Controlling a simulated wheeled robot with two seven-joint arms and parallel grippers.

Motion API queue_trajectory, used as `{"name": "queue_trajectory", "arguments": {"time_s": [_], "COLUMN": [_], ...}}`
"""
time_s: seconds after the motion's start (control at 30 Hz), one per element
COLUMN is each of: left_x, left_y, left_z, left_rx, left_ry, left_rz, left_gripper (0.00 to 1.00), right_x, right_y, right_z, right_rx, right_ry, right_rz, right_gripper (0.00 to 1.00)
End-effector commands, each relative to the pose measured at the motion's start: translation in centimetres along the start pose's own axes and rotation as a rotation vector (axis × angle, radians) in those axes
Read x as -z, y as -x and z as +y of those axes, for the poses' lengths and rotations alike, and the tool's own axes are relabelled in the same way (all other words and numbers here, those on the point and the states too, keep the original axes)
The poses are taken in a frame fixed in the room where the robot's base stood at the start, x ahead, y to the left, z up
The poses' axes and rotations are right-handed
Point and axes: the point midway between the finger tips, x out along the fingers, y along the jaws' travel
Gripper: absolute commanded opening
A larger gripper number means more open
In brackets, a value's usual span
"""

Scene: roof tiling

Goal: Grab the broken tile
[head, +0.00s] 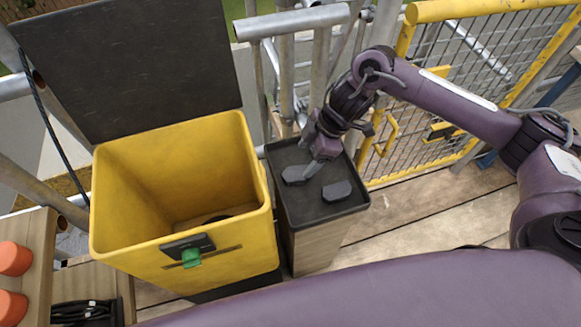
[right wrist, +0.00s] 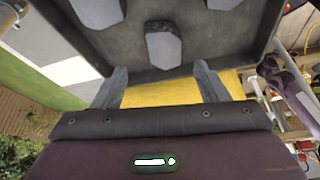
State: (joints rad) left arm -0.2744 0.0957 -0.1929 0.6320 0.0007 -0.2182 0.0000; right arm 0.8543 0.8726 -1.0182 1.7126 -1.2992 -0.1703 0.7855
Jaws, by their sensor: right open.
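Dark grey, angular tile pieces lie flat in a black-rimmed tray (head: 328,217) on top of a wooden stand. In the head view, one piece (head: 293,175) is at the tray's left and another piece (head: 337,191) is towards its right. My right gripper (head: 314,168) reaches down over the tray, close beside the left piece. In the right wrist view, its fingers (right wrist: 160,76) are spread and empty, with a middle piece (right wrist: 163,46) ahead of the gap. Another piece (right wrist: 97,12) and a third (right wrist: 223,4) sit farther out. Contact cannot be told. My left gripper is not in view.
A yellow bin (head: 180,257) with its dark lid (head: 130,65) open stands directly left of the tray. Scaffold poles (head: 292,22) and a yellow mesh gate (head: 440,100) are behind. Orange cylinders (head: 13,258) are at far left. Wooden planks are clear at right.

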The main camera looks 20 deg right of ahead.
Motion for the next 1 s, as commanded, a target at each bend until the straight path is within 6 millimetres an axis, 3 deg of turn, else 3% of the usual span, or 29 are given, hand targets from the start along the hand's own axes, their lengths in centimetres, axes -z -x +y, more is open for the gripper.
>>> {"name": "queue_trajectory", "arguments": {"time_s": [0.1,0.27,0.43,0.6,0.7,1.0], "left_x": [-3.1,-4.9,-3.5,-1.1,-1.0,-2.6], "left_y": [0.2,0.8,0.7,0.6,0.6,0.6], "left_z": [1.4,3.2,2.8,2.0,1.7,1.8], "left_rx": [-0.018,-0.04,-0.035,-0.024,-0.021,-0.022], "left_ry": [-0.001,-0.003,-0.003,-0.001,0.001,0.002], "left_rz": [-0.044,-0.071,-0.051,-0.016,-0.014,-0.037], "left_gripper": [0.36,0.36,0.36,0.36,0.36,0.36], "right_x": [0.0,-0.3,-0.4,-0.4,-0.4,-0.4], "right_y": [-1.4,-3.6,-5.8,-6.3,-6.2,-6.2], "right_z": [-0.2,-0.6,-0.6,-0.6,-0.6,-0.6], "right_rx": [0.002,0.002,0.0,-0.002,-0.002,-0.002], "right_ry": [0.001,0.001,0.002,0.002,0.002,0.003], "right_rz": [0.001,0.0,0.001,0.0,0.0,0.001], "right_gripper": [0.67,0.67,0.67,0.67,0.67,0.31]}}
